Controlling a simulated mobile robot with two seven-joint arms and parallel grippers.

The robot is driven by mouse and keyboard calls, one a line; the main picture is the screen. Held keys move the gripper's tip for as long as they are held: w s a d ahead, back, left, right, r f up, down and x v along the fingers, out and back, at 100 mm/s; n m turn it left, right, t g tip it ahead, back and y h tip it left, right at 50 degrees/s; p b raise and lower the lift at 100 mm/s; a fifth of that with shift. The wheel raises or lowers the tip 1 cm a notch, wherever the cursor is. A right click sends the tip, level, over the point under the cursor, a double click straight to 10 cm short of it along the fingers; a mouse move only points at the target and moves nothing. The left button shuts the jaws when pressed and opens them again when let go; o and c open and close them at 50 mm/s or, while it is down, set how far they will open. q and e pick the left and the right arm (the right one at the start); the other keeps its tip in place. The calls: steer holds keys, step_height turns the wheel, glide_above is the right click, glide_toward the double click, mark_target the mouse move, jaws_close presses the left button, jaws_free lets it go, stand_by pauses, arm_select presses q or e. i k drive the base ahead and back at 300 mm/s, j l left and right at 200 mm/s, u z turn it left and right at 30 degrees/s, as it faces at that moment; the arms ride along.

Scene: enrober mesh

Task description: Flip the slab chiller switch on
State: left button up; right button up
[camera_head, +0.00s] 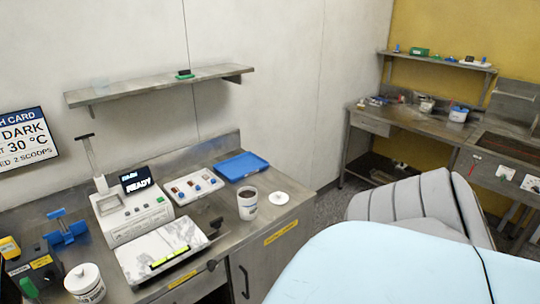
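A white marble slab (162,249) with a yellow-green strip lies on the steel counter at the lower left. Behind it stands a white machine (131,213) with a small dark display (137,181) reading "READY". A pale panel (194,186) with several red, blue and dark controls lies to the right of the display. No switch is clearly labelled as the slab chiller's, and I cannot tell any switch's position at this size. Neither of my grippers is in view.
A blue tray (241,166), a white tub with dark contents (247,203) and a white lid (278,198) sit right of the panel. A wall shelf (160,84) hangs above. A second counter (420,122) stands far right.

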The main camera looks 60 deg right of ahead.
mark_target(212, 264)
steer(key=z, duration=1.5)
